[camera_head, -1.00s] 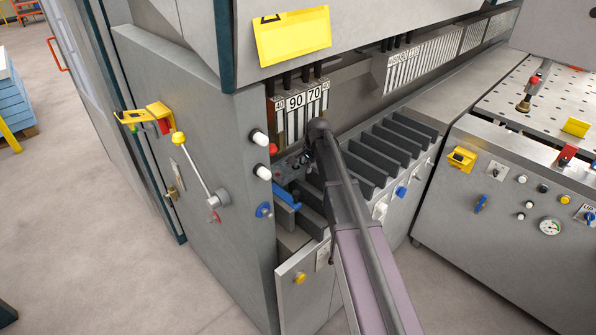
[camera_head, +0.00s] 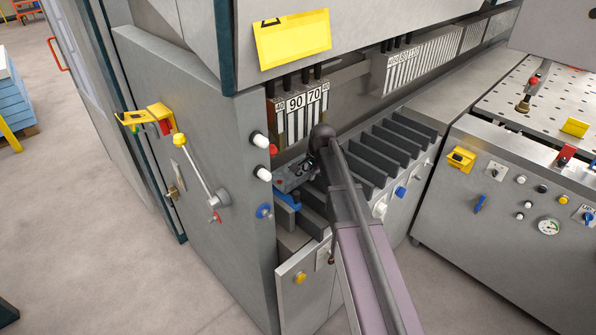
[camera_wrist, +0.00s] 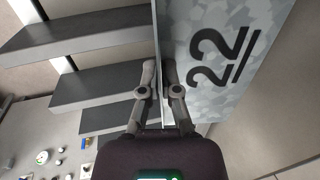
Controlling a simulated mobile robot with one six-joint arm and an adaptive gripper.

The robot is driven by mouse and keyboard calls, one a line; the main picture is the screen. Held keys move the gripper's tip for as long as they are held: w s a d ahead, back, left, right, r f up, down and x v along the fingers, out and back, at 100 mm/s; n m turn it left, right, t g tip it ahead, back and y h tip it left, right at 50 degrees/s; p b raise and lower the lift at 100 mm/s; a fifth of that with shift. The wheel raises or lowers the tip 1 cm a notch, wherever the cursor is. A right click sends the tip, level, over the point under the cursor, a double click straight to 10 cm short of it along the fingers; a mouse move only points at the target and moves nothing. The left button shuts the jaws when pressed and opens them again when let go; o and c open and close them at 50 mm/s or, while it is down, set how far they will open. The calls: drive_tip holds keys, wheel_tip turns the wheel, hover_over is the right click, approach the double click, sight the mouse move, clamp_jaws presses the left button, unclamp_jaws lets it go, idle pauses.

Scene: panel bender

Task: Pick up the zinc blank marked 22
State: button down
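The zinc blank marked 22 (camera_wrist: 240,45) fills the right of the wrist view. It is a thin, spangled grey sheet with a black, underlined 22 on its face. My gripper (camera_wrist: 160,68) has one finger on each side of the sheet's near edge. The fingers are close together and look shut on it. In the head view my gripper (camera_head: 297,174) is beside the left end of the dark rack, below the tools marked 90 and 70. I cannot make out the blank there; my arm and gripper hide part of that area.
Dark rack dividers (camera_wrist: 95,88) lie left of the sheet in the wrist view; the rack also shows in the head view (camera_head: 393,142). The machine's side housing (camera_head: 190,120) with a lever is close on the left. A perforated table (camera_head: 550,95) stands at the right.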

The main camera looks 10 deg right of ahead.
drive_tip(key=shift+s+d+r, duration=0.1)
drive_tip(key=shift+s+r, duration=0.05)
drive_tip(key=shift+s, duration=0.45)
drive_tip(key=shift+s+r, duration=0.15)
drive_tip(key=shift+s, duration=0.4)
drive_tip(key=shift+w, duration=0.15)
